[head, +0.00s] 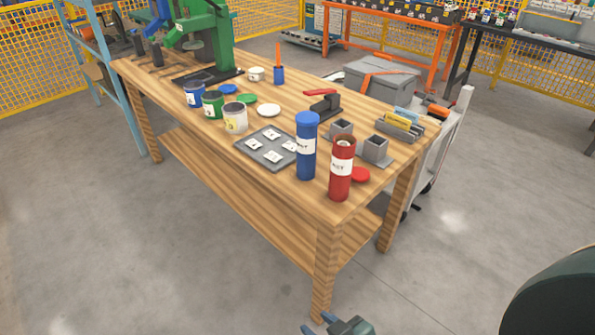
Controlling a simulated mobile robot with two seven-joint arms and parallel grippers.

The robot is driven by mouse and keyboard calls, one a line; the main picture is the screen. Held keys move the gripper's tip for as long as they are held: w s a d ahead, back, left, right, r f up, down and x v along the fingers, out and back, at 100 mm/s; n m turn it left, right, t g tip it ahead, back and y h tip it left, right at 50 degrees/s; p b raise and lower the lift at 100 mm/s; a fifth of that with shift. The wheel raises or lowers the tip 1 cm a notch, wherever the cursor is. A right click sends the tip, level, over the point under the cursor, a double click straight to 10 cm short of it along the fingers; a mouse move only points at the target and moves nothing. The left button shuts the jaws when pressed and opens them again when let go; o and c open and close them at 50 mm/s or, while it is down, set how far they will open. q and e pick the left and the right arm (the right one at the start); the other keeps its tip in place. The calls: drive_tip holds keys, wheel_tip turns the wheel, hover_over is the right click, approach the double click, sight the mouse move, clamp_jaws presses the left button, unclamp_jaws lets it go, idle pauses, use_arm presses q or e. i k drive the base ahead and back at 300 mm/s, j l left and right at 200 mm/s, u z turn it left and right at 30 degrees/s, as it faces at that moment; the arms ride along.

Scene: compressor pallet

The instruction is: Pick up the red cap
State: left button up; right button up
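The red cap (360,174) is a flat disc lying on the wooden workbench (290,95), close to its right front corner. It sits just right of the red canister (341,180), which partly overlaps it; the canister stands upright with its top open. My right gripper (317,323) shows only in part at the bottom edge, well below and apart from the cap. Its two blue fingertips look spread, with nothing seen between them. My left gripper is not in view.
A blue capped canister (306,150) stands left of the red one. Grey square holders (375,149) stand behind the cap. A grey tray with labels (252,149), several paint cans and a stapler-like press (322,104) occupy the bench. The floor in front is clear.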

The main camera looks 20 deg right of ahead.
sight(359, 174)
drive_tip(key=l+u, duration=0.1)
drive_tip(key=u, duration=0.35)
drive_tip(key=l+u, duration=0.15)
drive_tip(key=u, duration=0.3)
drive_tip(key=l+u, duration=0.1)
drive_tip(key=u, duration=0.35)
drive_tip(key=k+l, duration=0.15)
drive_tip(key=l, duration=0.15)
drive_tip(key=k+l, duration=0.2)
drive_tip(key=l, duration=0.15)
drive_tip(key=k+l, duration=0.15)
drive_tip(key=l, duration=0.15)
